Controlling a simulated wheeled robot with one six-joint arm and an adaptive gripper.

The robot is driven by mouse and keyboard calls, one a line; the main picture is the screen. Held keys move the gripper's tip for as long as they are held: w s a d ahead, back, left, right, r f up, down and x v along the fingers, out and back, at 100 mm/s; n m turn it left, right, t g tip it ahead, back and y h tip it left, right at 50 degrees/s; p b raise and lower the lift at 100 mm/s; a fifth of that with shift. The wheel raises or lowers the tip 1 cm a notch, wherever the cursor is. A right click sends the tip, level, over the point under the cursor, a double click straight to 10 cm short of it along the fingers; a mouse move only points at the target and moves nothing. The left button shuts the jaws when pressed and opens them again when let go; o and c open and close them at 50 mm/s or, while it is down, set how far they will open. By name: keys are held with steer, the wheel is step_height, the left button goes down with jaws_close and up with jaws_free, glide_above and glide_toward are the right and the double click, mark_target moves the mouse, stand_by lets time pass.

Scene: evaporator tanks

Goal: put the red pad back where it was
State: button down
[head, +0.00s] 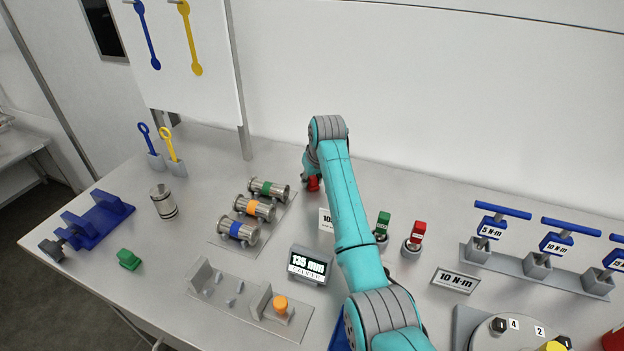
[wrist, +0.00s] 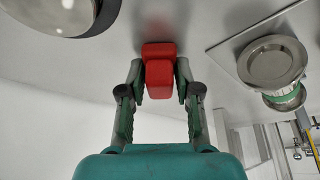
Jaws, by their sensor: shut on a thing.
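The red pad (wrist: 160,75) sits between the two fingers of my gripper (wrist: 158,88) in the wrist view, and the fingers are shut on it from both sides. In the head view the red pad (head: 313,184) shows as a small red patch under my gripper (head: 310,172), at the back of the table behind the cylinders. It is close to the grey table top (head: 285,165); I cannot tell whether it touches. A green pad (head: 129,259) stands on the table at the left, near the blue vise (head: 97,220).
The green-banded cylinder (head: 268,189) lies just left of my gripper, with orange- and blue-banded ones in front. A display (head: 310,264) and green and red handled tools (head: 384,224) stand to the right. Bare table lies around the green pad.

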steer(key=shift+f, duration=0.15)
steer(key=c, duration=0.8)
jaws_free()
steer(key=v, duration=1.2)
steer(key=shift+w, duration=0.1)
